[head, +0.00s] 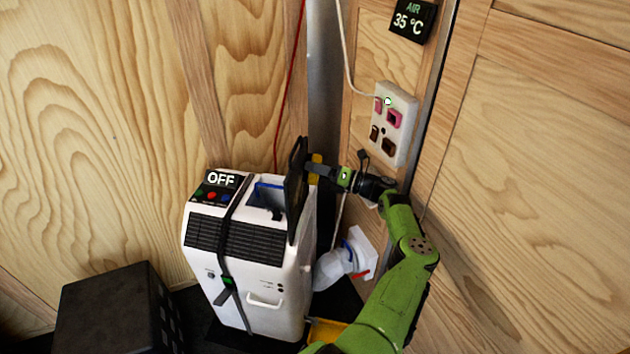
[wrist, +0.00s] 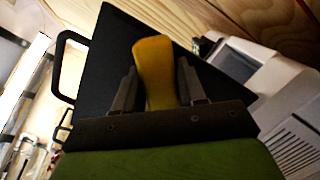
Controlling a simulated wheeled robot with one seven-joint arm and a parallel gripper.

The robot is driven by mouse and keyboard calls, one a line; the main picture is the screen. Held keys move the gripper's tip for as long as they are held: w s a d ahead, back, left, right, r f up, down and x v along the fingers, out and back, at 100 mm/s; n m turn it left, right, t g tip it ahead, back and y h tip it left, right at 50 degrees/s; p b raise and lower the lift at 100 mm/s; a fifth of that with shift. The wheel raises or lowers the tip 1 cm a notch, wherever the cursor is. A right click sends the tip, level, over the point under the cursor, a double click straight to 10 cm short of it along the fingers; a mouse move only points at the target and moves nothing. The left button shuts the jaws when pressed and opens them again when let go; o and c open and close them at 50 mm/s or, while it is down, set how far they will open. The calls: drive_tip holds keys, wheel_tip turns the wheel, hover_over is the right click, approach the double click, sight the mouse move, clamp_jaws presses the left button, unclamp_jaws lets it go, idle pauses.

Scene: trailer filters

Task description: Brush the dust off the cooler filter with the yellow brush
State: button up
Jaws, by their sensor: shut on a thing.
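The cooler (head: 262,275) is a white unit with a dark front grille and an OFF display. A dark flat panel, which looks like the cooler filter (head: 296,195), stands upright at the right of the cooler's top. The panel also fills much of the wrist view (wrist: 105,55). My gripper (head: 316,170) is shut on the yellow brush (head: 315,160) just right of the panel. In the wrist view the brush (wrist: 155,65) stands between both fingers, in front of the panel. Its bristles are hidden, so I cannot tell whether they touch the panel. Dust is not clear to see.
A socket panel (head: 408,115) with a plugged white cable is on the wooden wall behind my arm. An air display (head: 412,20) reads 35 °C. A dark box (head: 110,305) stands left of the cooler.

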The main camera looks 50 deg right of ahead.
drive_tip(key=shift+w+d+f+b, duration=0.15)
drive_tip(key=shift+w+b, duration=0.05)
drive_tip(key=shift+b, duration=0.1)
drive_tip(key=shift+d+r, duration=0.1)
drive_tip(key=shift+r, duration=0.1)
